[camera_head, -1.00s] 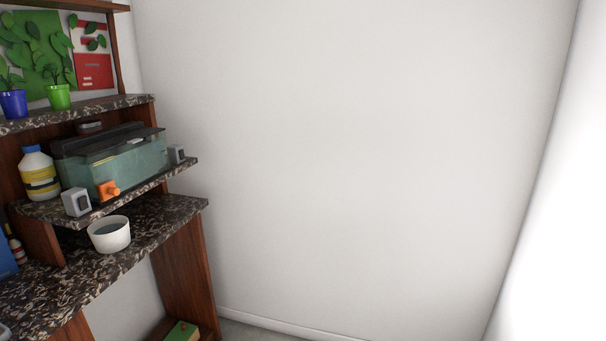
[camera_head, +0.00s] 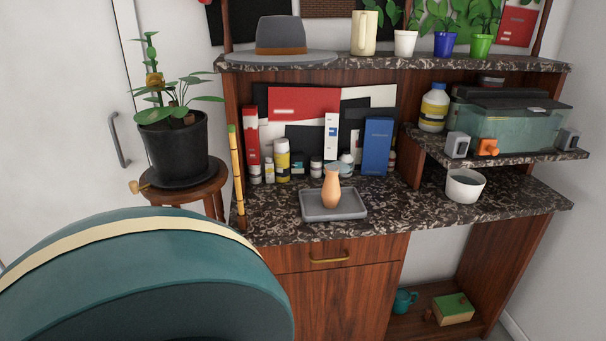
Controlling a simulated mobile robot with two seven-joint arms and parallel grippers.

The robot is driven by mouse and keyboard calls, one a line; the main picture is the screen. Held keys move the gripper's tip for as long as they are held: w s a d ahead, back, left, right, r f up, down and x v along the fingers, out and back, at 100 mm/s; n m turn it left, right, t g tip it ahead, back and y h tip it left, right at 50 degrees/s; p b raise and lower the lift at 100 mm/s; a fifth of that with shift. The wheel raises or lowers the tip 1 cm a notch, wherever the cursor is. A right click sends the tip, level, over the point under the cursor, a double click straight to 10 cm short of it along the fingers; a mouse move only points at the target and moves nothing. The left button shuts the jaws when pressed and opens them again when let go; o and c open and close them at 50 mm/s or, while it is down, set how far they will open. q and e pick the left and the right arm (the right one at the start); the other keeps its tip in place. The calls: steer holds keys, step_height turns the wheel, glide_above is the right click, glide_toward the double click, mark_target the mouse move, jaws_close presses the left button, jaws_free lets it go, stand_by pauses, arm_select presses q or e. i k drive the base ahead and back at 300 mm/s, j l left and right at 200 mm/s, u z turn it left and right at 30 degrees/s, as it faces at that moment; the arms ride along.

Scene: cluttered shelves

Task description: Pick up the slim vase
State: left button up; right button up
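A slim orange-tan vase (camera_head: 331,188) stands upright on a grey rectangular tray (camera_head: 350,211). The tray lies on the dark speckled counter (camera_head: 275,219), near its front edge and above a drawer. Neither of my grippers shows in the head view.
Bottles and boxes, including a blue box (camera_head: 377,146), stand behind the vase. A white bowl (camera_head: 465,186) sits to the right, below the glass tank (camera_head: 510,130). A yellow stick (camera_head: 236,175) leans at the counter's left. A large teal rounded object (camera_head: 150,270) fills the lower left foreground.

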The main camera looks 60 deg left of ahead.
mark_target(331, 192)
steer(key=u, duration=1.65)
steer(key=i+l+u, duration=0.2)
steer(key=l, duration=0.25)
steer(key=i, duration=0.05)
